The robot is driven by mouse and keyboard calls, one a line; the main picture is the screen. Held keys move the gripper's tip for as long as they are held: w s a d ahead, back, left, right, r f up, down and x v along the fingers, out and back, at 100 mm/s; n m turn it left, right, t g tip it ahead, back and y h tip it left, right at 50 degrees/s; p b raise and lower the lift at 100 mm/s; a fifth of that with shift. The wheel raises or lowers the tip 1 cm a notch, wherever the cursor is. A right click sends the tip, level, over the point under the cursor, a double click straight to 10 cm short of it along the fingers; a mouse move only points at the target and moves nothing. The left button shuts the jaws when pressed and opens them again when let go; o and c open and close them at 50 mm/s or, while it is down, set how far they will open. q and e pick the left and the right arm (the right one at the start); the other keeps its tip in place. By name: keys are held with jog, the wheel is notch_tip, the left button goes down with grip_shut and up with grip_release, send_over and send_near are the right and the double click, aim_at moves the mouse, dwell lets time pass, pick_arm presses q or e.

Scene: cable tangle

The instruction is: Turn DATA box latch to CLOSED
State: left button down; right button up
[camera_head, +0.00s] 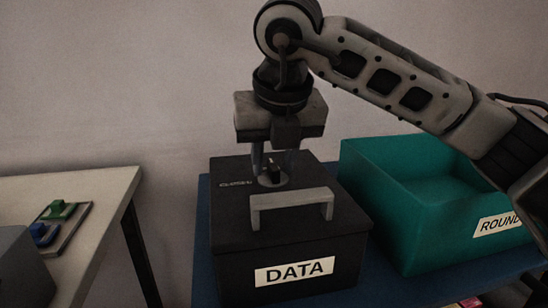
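The black DATA box (295,272) stands on a blue table with its lid on. The lid carries a pale bracket-shaped handle (290,199) near the front. Behind the handle is the latch (271,176), a small dark knob on a round light plate. Small pale lettering is left of it, too small to read surely. My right gripper (271,170) points straight down over the latch, with its fingers around or just beside the knob. Whether the fingers touch the knob is unclear. My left gripper is not in view.
A green bin (405,215) labelled ROUND, partly cut off by my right arm, stands right of the box. A pale table (85,190) at left holds a board with green and blue pieces (58,209). A gap separates the two tables.

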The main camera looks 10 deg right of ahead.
grip_shut()
